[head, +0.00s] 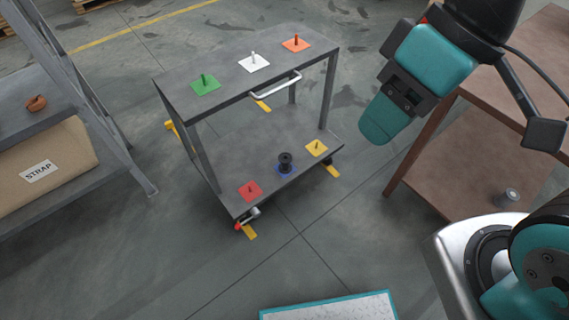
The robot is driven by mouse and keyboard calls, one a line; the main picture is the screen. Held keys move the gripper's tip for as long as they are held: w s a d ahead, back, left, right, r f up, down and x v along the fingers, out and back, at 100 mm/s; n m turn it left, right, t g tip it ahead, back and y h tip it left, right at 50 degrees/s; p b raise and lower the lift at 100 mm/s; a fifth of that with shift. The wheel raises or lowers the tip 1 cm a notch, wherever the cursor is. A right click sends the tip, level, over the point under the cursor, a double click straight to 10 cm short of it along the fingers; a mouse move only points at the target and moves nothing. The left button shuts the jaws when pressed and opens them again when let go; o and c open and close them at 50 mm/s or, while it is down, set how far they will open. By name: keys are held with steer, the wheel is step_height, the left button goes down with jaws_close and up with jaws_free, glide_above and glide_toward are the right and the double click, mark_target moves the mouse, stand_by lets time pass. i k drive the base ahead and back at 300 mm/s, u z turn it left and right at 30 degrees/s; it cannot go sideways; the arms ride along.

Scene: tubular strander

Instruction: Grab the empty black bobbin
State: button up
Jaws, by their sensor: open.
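A small black bobbin (285,162) stands upright on the blue pad (279,170) on the lower shelf of the grey cart (222,183). It looks bare, with no wire on it that I can see.
The cart's top has green (205,85), white (254,62) and orange (295,44) pads with pegs. Red (250,191) and yellow (316,148) pads flank the bobbin. The top shelf and handle (275,88) overhang behind it.

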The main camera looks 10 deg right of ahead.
mark_target(284, 158)
steer(key=z, duration=1.35)
steer(key=i, duration=1.4)
steer(key=u, duration=2.9)
